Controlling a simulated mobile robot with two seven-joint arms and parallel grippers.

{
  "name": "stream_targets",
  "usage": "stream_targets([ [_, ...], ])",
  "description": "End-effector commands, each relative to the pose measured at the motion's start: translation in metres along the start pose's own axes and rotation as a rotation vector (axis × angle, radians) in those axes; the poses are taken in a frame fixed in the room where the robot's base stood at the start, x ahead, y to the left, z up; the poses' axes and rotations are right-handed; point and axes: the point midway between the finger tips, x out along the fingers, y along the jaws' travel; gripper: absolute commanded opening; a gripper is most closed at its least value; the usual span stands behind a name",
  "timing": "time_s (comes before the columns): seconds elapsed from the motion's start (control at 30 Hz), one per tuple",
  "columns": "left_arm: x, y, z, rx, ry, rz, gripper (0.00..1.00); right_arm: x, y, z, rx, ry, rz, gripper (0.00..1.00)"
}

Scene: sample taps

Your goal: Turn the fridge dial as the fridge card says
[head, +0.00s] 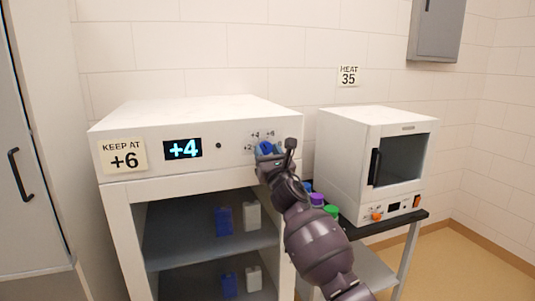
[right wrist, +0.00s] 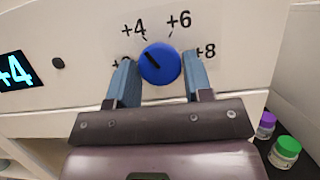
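The blue fridge dial (right wrist: 160,64) is on the white fridge's (head: 200,115) front panel, ringed by printed numbers; +4, +6 and +8 are readable and one at left is partly hidden. Its dark mark points up and left, towards +4. The fridge card (head: 124,157) reads "KEEP AT +6". The lit display (head: 183,149) reads +4. My right gripper (right wrist: 158,72) is open, with one blue finger on each side of the dial and a small gap visible on the left. In the head view the right gripper (head: 273,149) partly covers the dial. My left gripper is not in view.
The fridge's open front shows shelves with blue and white containers (head: 224,221). To the right, a white oven (head: 365,155) stands on a black-topped table (head: 415,216), with purple- and green-capped jars (head: 331,211) beside it. A wall card (head: 348,76) reads "HEAT 35".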

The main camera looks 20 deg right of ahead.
Motion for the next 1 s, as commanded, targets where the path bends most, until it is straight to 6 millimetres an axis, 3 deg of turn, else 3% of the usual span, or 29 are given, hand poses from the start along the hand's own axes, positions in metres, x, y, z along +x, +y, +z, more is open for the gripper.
stream_targets([
  [0.03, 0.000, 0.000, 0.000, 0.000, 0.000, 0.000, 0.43, 0.000, 0.000, 0.000, 0.000, 0.000, 0.000, 0.39],
  [0.17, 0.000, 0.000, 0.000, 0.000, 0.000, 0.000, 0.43, 0.000, 0.000, 0.000, 0.000, 0.000, 0.000, 0.21],
  [0.57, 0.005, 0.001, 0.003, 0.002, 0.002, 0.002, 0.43, -0.001, 0.001, -0.002, 0.084, 0.001, -0.035, 0.20],
  [1.0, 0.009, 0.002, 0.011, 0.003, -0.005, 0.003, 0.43, 0.000, 0.004, 0.000, 0.428, 0.000, -0.177, 0.20],
])
